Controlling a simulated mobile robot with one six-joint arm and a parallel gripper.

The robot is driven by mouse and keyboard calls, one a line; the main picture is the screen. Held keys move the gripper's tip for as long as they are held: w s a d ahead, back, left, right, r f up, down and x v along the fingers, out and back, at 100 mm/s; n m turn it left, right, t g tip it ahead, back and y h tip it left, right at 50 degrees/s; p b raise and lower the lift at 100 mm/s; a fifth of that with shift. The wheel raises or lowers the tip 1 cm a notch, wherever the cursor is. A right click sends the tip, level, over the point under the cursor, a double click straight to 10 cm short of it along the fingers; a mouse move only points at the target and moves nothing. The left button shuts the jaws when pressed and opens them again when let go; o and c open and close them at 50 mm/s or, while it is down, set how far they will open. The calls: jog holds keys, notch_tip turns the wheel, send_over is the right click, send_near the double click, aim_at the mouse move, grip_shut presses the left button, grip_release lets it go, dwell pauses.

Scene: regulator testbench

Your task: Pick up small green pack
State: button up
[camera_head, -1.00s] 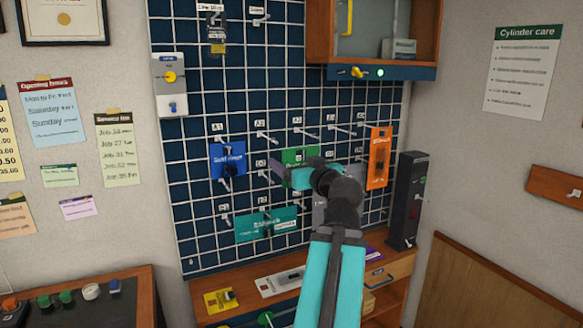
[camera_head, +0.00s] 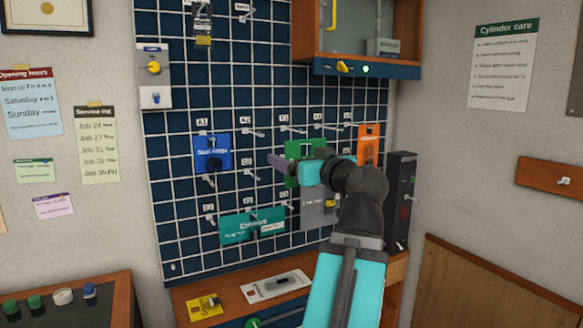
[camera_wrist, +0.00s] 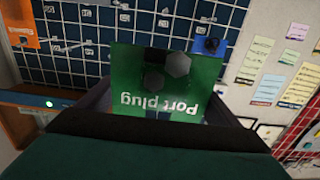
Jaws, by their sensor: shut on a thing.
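The small green pack (camera_wrist: 130,70), lettered "Port plug", fills the middle of the wrist view, upside down there, with dark hexagonal plugs on its front. My gripper (camera_wrist: 160,112) is shut on its edge. In the head view my gripper (camera_head: 282,163) is in front of the pegboard and the green pack (camera_head: 305,149) shows just behind and above it, partly hidden by my gripper. I cannot tell from the head view how far the pack is from its hook.
Blue (camera_head: 212,153), orange (camera_head: 368,143), grey (camera_head: 318,209) and teal (camera_head: 240,228) packs hang close around on the pegboard (camera_head: 190,235). Hooks stick out between them. A wooden cabinet (camera_head: 302,30) is above right, a dark upright box (camera_head: 400,190) at right, and a shelf (camera_head: 235,298) below.

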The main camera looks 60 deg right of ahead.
jog(key=shift+b+v, duration=0.8)
jog(key=shift+v, duration=0.9)
jog(key=shift+w, duration=0.15)
